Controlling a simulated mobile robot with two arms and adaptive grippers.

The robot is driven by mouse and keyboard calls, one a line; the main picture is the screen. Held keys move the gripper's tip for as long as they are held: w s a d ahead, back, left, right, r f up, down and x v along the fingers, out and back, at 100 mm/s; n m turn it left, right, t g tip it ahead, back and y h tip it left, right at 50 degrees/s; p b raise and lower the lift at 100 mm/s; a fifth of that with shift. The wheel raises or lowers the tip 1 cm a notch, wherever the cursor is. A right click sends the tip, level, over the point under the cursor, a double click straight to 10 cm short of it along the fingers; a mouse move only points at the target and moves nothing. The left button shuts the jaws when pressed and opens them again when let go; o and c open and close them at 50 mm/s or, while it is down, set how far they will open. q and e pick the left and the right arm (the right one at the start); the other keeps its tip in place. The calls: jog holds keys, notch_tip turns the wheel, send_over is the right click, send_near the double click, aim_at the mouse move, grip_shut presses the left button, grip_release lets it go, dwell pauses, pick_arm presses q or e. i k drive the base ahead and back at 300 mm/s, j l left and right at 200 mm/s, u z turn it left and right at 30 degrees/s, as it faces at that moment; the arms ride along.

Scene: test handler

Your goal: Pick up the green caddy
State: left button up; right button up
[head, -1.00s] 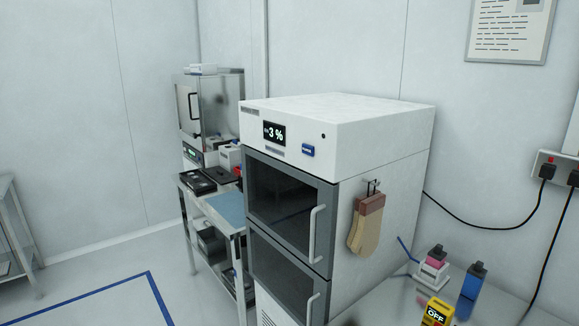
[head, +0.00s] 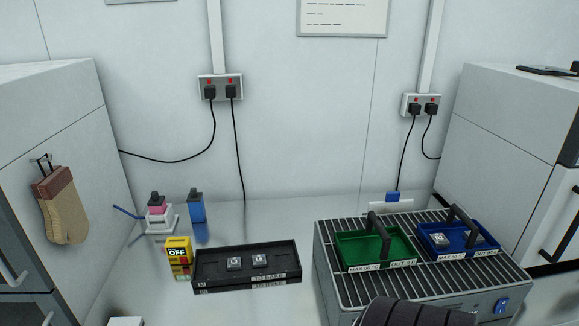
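The green caddy (head: 359,250) is an open tray with a dark upright handle. It sits on the left part of a slatted metal rack unit (head: 333,287), and its label reads "MAX 90 °C" and "OUT". It looks empty, though the handle covers part of its inside. A dark ribbed shape at the bottom edge in front of the rack may be part of my own arm; no fingertips can be made out. Neither gripper can be identified in the head view.
A blue caddy (head: 484,246) holding a small grey part stands right beside the green one. A black tray (head: 215,266) with two small parts lies left of the rack.

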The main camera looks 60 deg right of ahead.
aim_at(377, 238)
jog(key=z, duration=2.45)
jog(key=l+u, duration=0.25)
jog(key=l, duration=0.5)
jog(key=k, duration=0.05)
